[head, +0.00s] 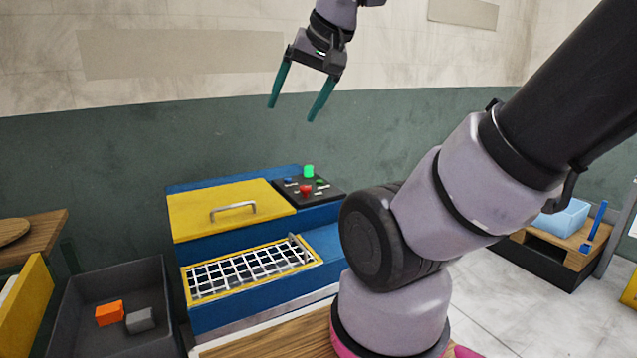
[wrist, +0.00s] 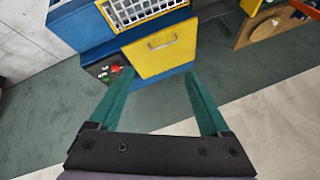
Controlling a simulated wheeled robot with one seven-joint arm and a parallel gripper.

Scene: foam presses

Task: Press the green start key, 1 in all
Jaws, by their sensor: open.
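The blue foam press (head: 260,320) has a black control panel (head: 308,193) at its top right in the head view. On the panel sit a green key (head: 320,182), a red button (head: 305,190), and a few small controls. A bright green cylinder (head: 308,171) stands at the panel's back edge. The panel (wrist: 103,68) also shows in the wrist view, left of the yellow lid (wrist: 160,50), partly behind a finger. My gripper (head: 294,110) is open and empty, high above the press, with its teal fingers pointing down. It touches nothing.
A yellow lid with a metal handle (head: 233,208) covers the press's top left, with a yellow-framed grid (head: 245,272) in front. A dark bin (head: 85,335) holds an orange block (head: 109,313) and a grey block (head: 141,320). Space above the panel is clear.

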